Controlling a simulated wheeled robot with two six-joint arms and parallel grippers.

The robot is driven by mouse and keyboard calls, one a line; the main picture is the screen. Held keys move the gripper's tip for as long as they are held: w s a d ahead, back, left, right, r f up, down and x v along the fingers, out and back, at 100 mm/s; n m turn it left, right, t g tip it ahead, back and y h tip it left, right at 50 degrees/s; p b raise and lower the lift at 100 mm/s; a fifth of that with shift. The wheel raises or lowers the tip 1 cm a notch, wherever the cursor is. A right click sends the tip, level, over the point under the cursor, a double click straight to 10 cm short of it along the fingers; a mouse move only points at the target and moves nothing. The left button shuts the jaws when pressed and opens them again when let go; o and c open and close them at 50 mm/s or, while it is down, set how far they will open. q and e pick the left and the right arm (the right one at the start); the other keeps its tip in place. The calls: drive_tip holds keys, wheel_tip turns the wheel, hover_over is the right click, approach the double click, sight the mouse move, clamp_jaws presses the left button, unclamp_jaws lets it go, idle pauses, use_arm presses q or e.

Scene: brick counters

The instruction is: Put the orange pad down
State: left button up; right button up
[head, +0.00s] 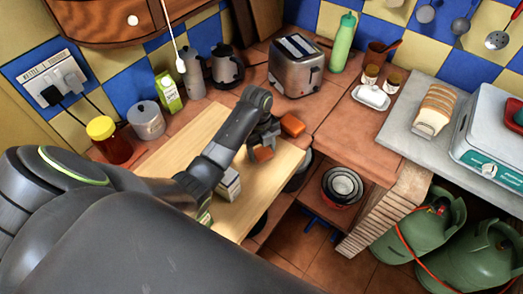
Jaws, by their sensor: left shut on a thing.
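My left gripper (272,140) reaches in from the left over the far right part of the light wooden board. It is shut on the orange pad (292,125). Orange shows on both sides of the dark fingers, at the upper right and the lower left, and the fingers hide the part between. I cannot tell whether the pad touches the board or hangs just above it. My right gripper is not in view.
The light wooden board (265,190) has a small whitish box (228,184) on it, partly behind my arm. A toaster (297,66) and a kettle (226,67) stand behind. Stacked bowls (342,186) sit lower right. Tiled counter (335,125) is clear right of the board.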

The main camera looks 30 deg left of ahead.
sight(262, 149)
use_arm(q)
drive_tip(key=shift+f, duration=0.45)
drive_tip(key=shift+f, duration=0.1)
drive_tip(key=o, duration=1)
drive_tip(key=shift+o, duration=0.2)
drive_tip(key=r, duration=0.3)
drive_tip(key=r+b, duration=0.1)
drive_tip(key=shift+w+a+r, duration=0.25)
drive_tip(key=shift+r, duration=0.15)
drive_tip(key=r+p, duration=0.4)
drive_tip(key=r, duration=0.1)
drive_tip(key=shift+w+a+r+p, duration=0.1)
drive_tip(key=shift+a+r+p, duration=0.15)
drive_tip(key=shift+p, duration=0.05)
drive_tip(key=shift+w+a+r+p, duration=0.1)
drive_tip(key=shift+r+p, duration=0.8)
drive_tip(key=shift+r, duration=0.05)
